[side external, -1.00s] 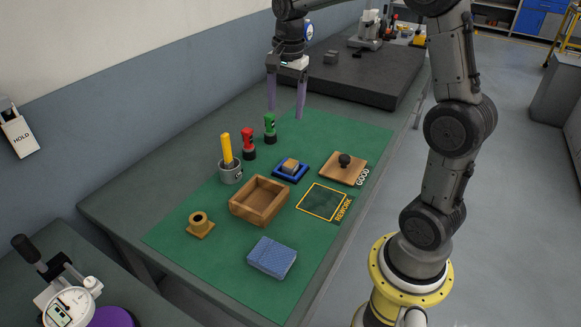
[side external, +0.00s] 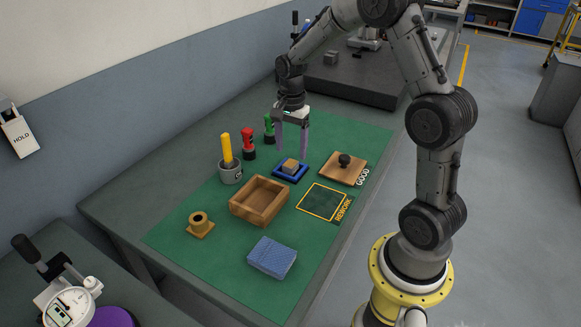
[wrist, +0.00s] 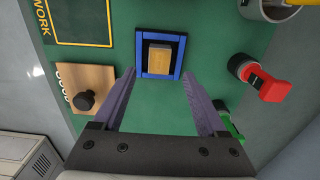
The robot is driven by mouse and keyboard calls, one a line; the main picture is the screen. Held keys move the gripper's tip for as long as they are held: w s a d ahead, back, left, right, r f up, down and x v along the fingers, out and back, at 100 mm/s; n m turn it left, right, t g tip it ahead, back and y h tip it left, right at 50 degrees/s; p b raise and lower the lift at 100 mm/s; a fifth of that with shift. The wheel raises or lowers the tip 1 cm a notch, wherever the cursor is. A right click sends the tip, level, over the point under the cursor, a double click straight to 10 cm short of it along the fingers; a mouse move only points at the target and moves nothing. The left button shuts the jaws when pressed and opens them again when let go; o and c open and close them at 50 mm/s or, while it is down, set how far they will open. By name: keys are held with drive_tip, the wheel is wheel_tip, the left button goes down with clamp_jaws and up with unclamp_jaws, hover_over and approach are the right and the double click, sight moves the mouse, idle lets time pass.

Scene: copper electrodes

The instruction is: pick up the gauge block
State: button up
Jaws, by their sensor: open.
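The gauge block appears to be the small tan block (side external: 290,165) lying in a square blue-rimmed tray (side external: 277,173) on the green mat. In the wrist view the block (wrist: 160,59) sits inside the blue tray (wrist: 139,58), at top centre. My gripper (side external: 291,149) is open and empty, pointing down above the tray's far side. In the wrist view my gripper's two purple-grey fingers (wrist: 159,73) are spread apart, with the block showing beyond and between the tips. Nothing hides the block in the wrist view.
A wooden board with a black knob (side external: 343,168) stands right of the tray. Red (side external: 248,145) and green (side external: 269,129) tools stand to the left, with a grey cup (side external: 230,172) holding a yellow cylinder. An open wooden box (side external: 259,201) and blue sponge (side external: 272,258) are nearer the camera.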

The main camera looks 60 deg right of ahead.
sight(291, 162)
drive_tip(key=shift+f, duration=2)
clamp_jaws()
